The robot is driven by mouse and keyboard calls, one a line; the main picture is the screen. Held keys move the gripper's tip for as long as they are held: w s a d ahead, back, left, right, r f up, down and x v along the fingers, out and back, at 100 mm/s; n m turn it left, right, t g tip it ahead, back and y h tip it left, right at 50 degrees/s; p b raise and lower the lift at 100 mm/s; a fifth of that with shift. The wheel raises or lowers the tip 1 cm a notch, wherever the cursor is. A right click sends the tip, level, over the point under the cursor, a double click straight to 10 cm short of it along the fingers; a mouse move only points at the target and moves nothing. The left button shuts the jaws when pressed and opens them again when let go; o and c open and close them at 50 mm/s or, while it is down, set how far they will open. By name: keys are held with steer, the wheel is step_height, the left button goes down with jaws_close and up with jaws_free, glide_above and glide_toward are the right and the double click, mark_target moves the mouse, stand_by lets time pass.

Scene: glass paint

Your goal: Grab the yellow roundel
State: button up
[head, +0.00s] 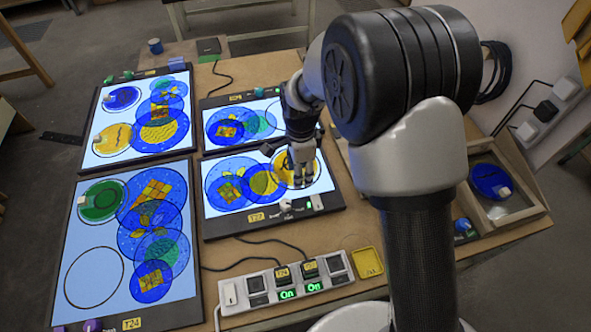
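A yellow roundel (282,166) lies on the right side of the lit panel marked T27 (222,232), partly hidden by my gripper. My gripper (301,181) points down over this roundel with its fingertips at or just above it. I cannot tell whether it touches the roundel or how far apart its fingers are. A second yellow roundel (108,141) lies at the lower left of the upper left lit panel. A blue disc with a yellow middle (263,182) lies just left of my gripper, among overlapping blue discs.
A green roundel (101,201) lies on the panel marked T24 (66,304). A power strip (253,292) with switches and cables runs along the front. A yellow tray (368,262) sits beside it. A wooden box (522,214) at right holds a blue roundel (489,180).

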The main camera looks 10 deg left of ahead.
steer(key=shift+f, duration=0.55)
steer(key=shift+r, duration=0.1)
steer(key=shift+c, duration=0.3)
jaws_close()
